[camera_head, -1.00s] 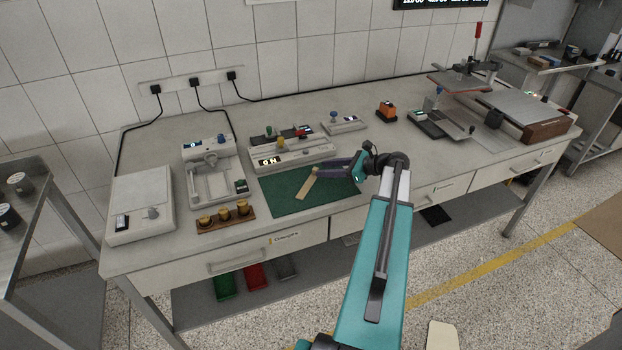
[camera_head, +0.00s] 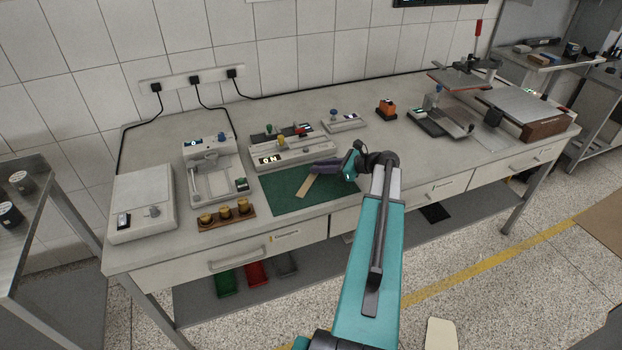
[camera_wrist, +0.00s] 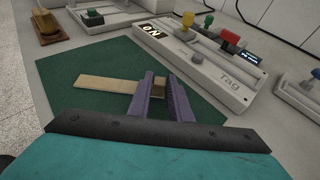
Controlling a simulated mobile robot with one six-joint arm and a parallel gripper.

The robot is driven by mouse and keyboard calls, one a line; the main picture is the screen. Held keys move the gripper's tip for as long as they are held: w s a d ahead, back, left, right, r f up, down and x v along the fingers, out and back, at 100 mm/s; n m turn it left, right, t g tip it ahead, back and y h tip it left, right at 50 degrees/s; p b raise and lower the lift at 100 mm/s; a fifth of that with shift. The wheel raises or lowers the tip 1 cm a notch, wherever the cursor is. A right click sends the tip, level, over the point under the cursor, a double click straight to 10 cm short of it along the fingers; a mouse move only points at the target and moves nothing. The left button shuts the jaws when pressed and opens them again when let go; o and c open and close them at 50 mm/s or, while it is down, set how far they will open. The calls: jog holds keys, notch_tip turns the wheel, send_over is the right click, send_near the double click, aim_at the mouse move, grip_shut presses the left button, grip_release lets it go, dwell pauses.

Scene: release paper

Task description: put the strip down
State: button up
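The strip (camera_head: 307,186) is a narrow, flat, tan piece over the green mat (camera_head: 283,200). In the wrist view the strip (camera_wrist: 104,84) runs left from my gripper (camera_wrist: 160,84). My gripper also shows in the head view (camera_head: 326,166), at the strip's far end. Its two purple fingers stand close together with a brownish end piece of the strip filling the narrow gap, so it looks shut on that end. The left finger hides part of the strip. I cannot tell whether the strip touches the mat.
A grey instrument (camera_head: 292,153) with coloured knobs stands just behind the mat. A wooden holder (camera_head: 226,217) with brass weights is left of it. A white box (camera_head: 142,203) and another device (camera_head: 210,172) stand further left. The bench's front edge is close to the mat.

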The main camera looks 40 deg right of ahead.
grip_shut()
jog(key=shift+r, duration=0.2)
jog(key=shift+r+b, duration=0.5)
jog(key=shift+r, duration=0.3)
jog(key=shift+s+a+r+b, duration=0.2)
jog(key=shift+r+b, duration=0.15)
jog(key=shift+r, duration=0.4)
jog(key=s+a+b, duration=0.1)
jog(key=s+a, duration=0.1)
jog(key=s, duration=0.1)
jog(key=s+a+b, duration=0.1)
jog(key=s+a, duration=0.2)
jog(key=s+a+r+b, duration=0.1)
jog(key=s+a, duration=0.2)
jog(key=s, duration=0.1)
jog(key=shift+r, duration=0.1)
jog(key=shift+s+a+r+p, duration=0.1)
jog(key=shift+a+r+p, duration=0.1)
jog(key=shift+p, duration=0.15)
jog(key=shift+s+a+p, duration=0.6)
jog(key=shift+s+p, duration=0.25)
jog(key=shift+p, duration=0.75)
jog(key=shift+s+f, duration=0.1)
